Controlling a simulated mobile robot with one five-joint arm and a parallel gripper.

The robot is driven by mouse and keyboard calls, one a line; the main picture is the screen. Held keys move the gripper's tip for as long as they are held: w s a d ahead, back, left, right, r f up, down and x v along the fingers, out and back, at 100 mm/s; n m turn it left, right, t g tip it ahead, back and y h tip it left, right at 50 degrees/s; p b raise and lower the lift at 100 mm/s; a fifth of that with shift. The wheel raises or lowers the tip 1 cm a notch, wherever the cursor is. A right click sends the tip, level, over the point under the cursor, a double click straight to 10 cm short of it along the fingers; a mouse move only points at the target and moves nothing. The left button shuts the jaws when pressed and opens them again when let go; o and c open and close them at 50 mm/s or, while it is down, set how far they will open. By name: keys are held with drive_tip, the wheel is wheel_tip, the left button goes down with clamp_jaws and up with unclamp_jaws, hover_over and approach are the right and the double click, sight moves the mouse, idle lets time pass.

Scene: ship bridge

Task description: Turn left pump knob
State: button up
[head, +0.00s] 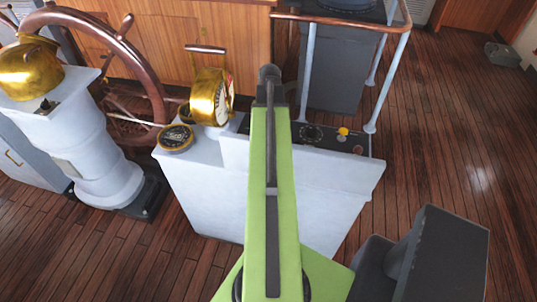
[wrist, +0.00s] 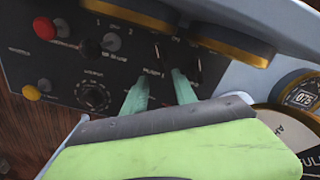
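A dark control panel (wrist: 60,65) fills the left and middle of the wrist view. My gripper (wrist: 160,80) has two teal fingers with a clear gap between them, empty, over the panel. A small dark knob (wrist: 159,50) shows just beyond the gap, and another (wrist: 197,68) lies right of the right finger. Small white lettering near them looks like "PUMPS". I cannot tell surely which is the left pump knob, or whether a finger touches one. In the head view the panel (head: 325,138) sits on the white console; my green arm hides the gripper.
The panel also holds a red button (wrist: 44,28), a yellow button (wrist: 31,92), a round dial (wrist: 93,96) and toggle switches. Brass-rimmed gauges stand close at the wrist view's top and right. A brass instrument (head: 210,97) and a rail (head: 340,22) flank the arm.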

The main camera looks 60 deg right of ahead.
wheel_tip(320, 180, down, 10)
drive_tip(key=b, duration=0.8)
drive_tip(key=shift+r, duration=0.25)
clamp_jaws()
